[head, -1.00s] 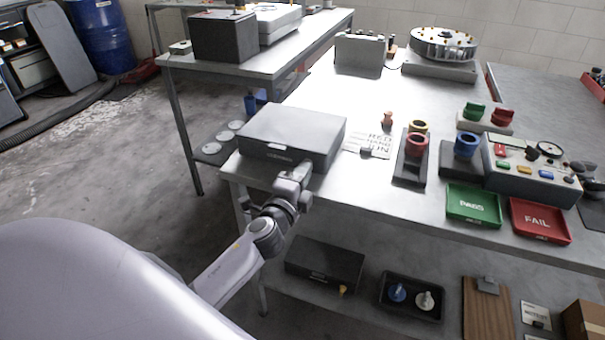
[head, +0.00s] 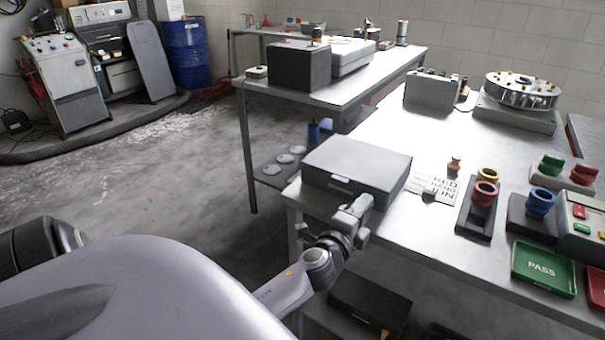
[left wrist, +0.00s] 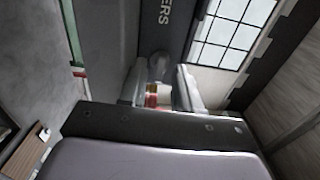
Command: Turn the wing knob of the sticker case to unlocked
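A flat grey case (head: 340,183) with a small pale label plate on its front lies shut at the bench's near left corner. I cannot read the label, and no wing knob can be made out on it. My left gripper (head: 360,203) is just in front of the case's right front part; I cannot tell if it touches. In the left wrist view the fingers (left wrist: 160,90) stand apart, with small blurred red and pale shapes beyond the gap. A round grey shape (left wrist: 159,66) shows behind the fingertips. My right gripper is not in view.
A dark case (head: 368,300) with a yellowish knob lies on the lower shelf. A card (head: 437,187), a ring stand (head: 480,215) and a green PASS tray (head: 543,268) are on the bench to the right. Open floor (head: 180,180) is at left.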

